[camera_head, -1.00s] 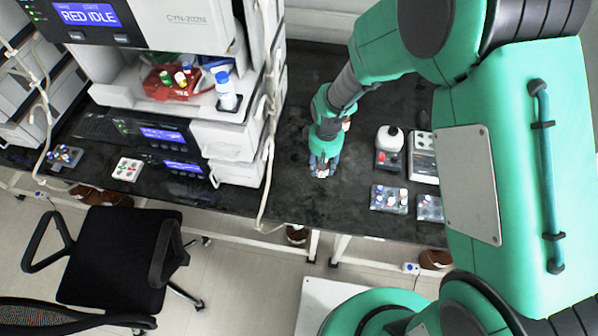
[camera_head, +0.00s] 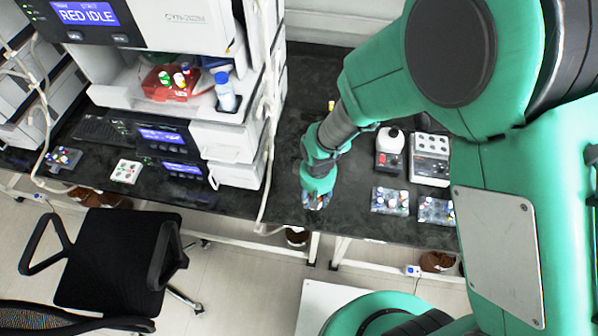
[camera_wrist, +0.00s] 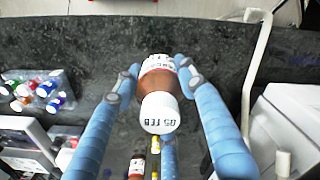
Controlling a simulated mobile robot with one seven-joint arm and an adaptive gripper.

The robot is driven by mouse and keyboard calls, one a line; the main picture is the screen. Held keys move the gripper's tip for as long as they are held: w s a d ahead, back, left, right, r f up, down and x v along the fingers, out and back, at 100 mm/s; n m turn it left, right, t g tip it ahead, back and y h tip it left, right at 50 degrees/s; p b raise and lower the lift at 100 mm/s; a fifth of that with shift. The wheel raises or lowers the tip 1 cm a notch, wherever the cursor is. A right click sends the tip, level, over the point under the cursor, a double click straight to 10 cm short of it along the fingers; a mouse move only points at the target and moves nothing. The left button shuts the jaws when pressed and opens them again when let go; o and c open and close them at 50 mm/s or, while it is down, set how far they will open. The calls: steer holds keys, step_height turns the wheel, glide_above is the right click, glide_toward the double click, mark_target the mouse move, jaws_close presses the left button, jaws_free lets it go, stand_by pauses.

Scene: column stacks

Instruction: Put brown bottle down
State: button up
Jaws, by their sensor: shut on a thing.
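My gripper (camera_head: 316,202) is low over the black bench, close to its front edge, between the instrument stack and the small sample racks. In the wrist view, its two blue fingers (camera_wrist: 157,85) are shut on the brown bottle (camera_wrist: 153,95). The bottle has a white cap with black print facing the camera and a pale label. In the head view the gripper mostly hides the bottle. I cannot tell whether its base touches the bench.
A column instrument stack (camera_head: 235,140) stands left, with a hanging tube at its edge. Right are clear racks of vials (camera_head: 390,201), a mixer (camera_head: 389,160) and a white block device (camera_head: 430,158). Another small brown bottle (camera_wrist: 138,162) shows in the wrist view. Bare bench surrounds the gripper.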

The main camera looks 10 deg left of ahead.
steer(key=w+a, duration=0.2)
steer(key=w, duration=0.2)
steer(key=w+a+f+b, duration=0.1)
steer(key=w+a, duration=0.2)
steer(key=w, duration=0.1)
steer(key=w+a+b, duration=0.1)
steer(key=w+a, duration=0.1)
steer(key=w, duration=0.3)
steer(key=shift+w+a+f, duration=0.1)
steer(key=shift+a+f, duration=0.1)
steer(key=shift+w+a, duration=0.1)
steer(key=shift+w, duration=0.1)
steer(key=shift+w+a+f+b, duration=0.15)
steer(key=shift+w+f+b, duration=0.1)
steer(key=shift+b, duration=0.15)
steer(key=shift+f+b, duration=0.45)
steer(key=shift+f, duration=1.1)
steer(key=shift+s+f, duration=0.1)
steer(key=shift+f, duration=0.05)
steer(key=o, duration=1.3)
